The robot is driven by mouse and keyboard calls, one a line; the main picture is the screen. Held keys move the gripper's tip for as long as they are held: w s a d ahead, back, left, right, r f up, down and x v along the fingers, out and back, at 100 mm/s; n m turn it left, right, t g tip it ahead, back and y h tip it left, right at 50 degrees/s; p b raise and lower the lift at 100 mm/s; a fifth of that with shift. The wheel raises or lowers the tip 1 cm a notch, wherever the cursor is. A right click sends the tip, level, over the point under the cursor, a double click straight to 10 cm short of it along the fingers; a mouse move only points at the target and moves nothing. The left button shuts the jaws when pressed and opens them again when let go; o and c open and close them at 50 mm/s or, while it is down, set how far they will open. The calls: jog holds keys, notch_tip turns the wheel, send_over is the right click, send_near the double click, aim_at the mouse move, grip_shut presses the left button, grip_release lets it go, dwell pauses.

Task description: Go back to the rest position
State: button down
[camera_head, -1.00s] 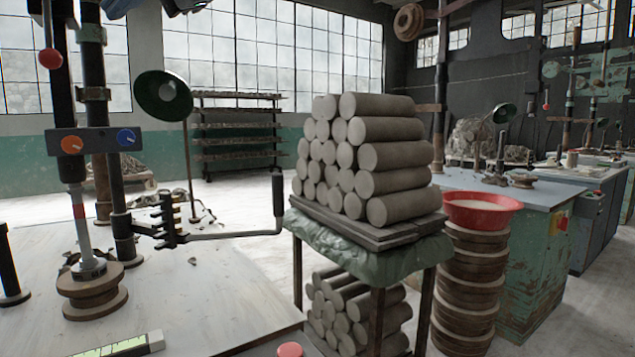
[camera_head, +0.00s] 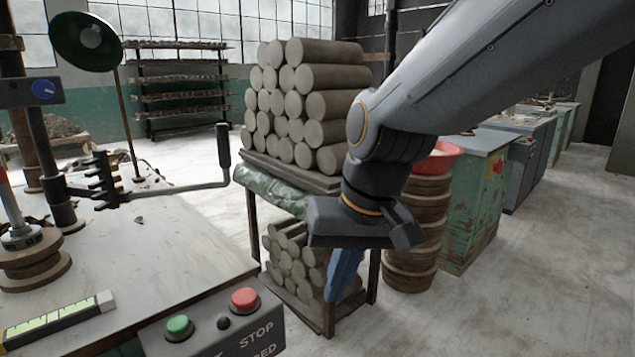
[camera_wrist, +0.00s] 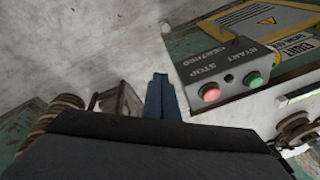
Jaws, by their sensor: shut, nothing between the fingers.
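My arm reaches in from the upper right in the head view and crosses in front of the clay stack. My gripper (camera_head: 343,275) points down, with its blue fingers together and nothing between them. It hangs in front of the clay stand, in free air right of the control box. In the wrist view the blue fingers (camera_wrist: 160,97) also show closed, over the pale floor and left of the control box. The dark gripper body hides the lower part of that view.
A control box with a green button (camera_head: 178,327) and a red button (camera_head: 244,299) sits at the worktable's (camera_head: 150,262) front edge. Clay rolls (camera_head: 300,95) are stacked on a stand. A red basin (camera_head: 436,160) tops round pieces behind my arm. The floor (camera_head: 540,270) at right is clear.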

jog(key=s+d+f+g+h, duration=0.2)
jog(key=s+d+f, duration=0.4)
jog(key=s+d, duration=0.25)
jog(key=w+d+r+m+p, duration=0.1)
jog(key=d+r+p, duration=0.7)
jog(key=p, duration=0.8)
jog(key=shift+w+r+m, duration=0.2)
jog(key=shift+m, duration=0.4)
jog(key=shift+a, duration=0.1)
